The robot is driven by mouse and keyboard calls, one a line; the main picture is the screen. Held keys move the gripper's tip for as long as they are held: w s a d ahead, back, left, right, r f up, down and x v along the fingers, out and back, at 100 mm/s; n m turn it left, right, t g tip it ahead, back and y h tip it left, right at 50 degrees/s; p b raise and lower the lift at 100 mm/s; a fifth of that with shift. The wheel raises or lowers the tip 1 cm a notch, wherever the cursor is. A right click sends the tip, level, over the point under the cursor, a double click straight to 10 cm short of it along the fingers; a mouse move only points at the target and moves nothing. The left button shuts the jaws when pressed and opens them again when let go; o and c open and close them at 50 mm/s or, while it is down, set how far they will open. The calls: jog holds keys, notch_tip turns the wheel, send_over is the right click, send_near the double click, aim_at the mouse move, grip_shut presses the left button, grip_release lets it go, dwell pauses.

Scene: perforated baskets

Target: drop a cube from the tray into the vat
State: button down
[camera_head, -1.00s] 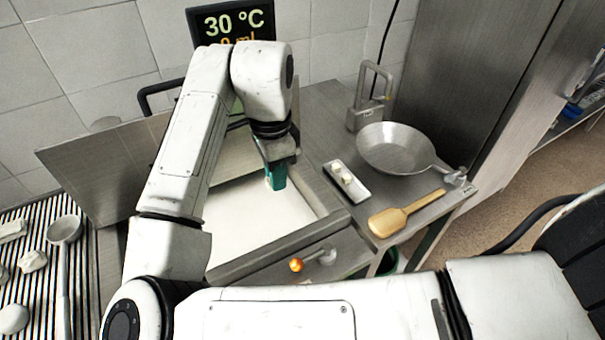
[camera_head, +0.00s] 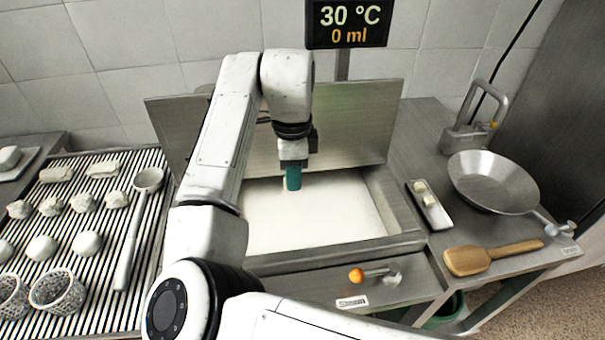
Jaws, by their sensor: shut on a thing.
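The vat (camera_head: 405,240) is a steel basin filled with white liquid, its lid (camera_head: 350,125) raised behind it. My gripper (camera_head: 291,182) has green fingertips and hangs above the vat, towards its back and left of its middle. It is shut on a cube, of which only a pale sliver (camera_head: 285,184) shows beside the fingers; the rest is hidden.
A steel pan (camera_head: 492,182) and a wooden paddle (camera_head: 490,258) lie right of the tray. An orange-knobbed valve (camera_head: 358,275) is at the vat's front. A display (camera_head: 348,22) reads 30 °C, 0 ml. Several white lumps, a ladle (camera_head: 132,235) and perforated baskets (camera_head: 57,292) are on the left drain rack.

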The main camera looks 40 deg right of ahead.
jog(key=c, duration=0.9)
grip_release()
notch_tip(320, 180, up, 11)
jog(key=shift+f, duration=0.1)
dwell(0.4)
